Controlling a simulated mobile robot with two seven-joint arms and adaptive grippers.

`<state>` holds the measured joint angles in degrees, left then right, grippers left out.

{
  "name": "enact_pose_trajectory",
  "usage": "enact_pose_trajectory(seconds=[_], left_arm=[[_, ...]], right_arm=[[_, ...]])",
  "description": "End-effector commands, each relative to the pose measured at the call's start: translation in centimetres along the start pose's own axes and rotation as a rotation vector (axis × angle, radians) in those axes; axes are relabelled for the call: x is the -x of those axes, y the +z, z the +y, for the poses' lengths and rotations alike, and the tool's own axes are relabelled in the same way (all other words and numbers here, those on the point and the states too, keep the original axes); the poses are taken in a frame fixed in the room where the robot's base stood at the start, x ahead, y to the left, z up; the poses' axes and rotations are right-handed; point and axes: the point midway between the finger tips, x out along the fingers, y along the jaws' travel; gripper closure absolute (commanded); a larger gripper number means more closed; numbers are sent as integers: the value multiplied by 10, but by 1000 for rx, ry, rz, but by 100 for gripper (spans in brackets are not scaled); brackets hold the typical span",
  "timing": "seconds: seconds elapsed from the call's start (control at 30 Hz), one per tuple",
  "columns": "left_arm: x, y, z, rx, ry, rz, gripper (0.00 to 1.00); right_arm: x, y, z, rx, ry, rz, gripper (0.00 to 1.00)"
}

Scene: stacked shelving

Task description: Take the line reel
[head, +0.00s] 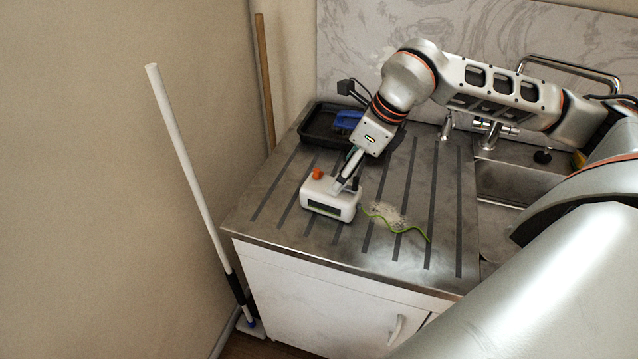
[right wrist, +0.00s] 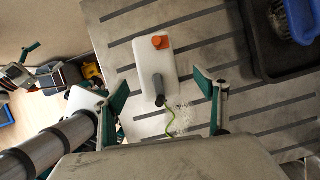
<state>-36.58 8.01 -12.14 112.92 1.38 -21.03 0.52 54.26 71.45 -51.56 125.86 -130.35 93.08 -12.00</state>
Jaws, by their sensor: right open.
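The line reel (head: 325,205) is a white box with an orange knob and a green line trailing to the right on the ribbed steel counter. In the right wrist view the reel (right wrist: 142,72) shows its orange knob at the far end and a grey post nearer me. My right gripper (head: 346,181) is over the reel from above. In the right wrist view the gripper (right wrist: 160,88) is open, its two teal-padded fingers on either side of the reel's near end. Whether they touch it is unclear. Teal-edged parts at far left of that view may be my left gripper.
A black tray (head: 318,128) with a blue-handled brush (head: 347,121) stands behind the reel. A sink (head: 512,182) and tap (head: 488,132) lie to the right. A white pole (head: 186,165) leans by the wall left of the counter. A pale crumbly patch (head: 388,213) lies beside the reel.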

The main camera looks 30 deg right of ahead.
Motion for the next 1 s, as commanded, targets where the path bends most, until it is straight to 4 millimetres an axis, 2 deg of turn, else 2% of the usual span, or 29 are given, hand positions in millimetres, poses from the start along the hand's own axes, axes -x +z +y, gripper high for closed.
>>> enact_pose_trajectory(seconds=[0.37, 0.7, 0.93, 0.97, 1.0], left_arm=[[6, 18, 6, 3, 8, -36, 12], [9, -1, 2, 1, 4, -17, 12], [8, -4, 1, 1, 3, -10, 12], [8, -4, 1, 1, 3, -10, 12], [8, -4, 1, 1, 3, -10, 12]], right_arm=[[-31, 1, 2, 0, 2, 1, 28], [-74, 4, 5, -1, 3, 1, 28], [-78, 3, 4, -1, 1, 1, 28], [-78, 3, 4, -1, 1, 1, 30], [-77, 3, 4, -1, 1, 1, 41]])
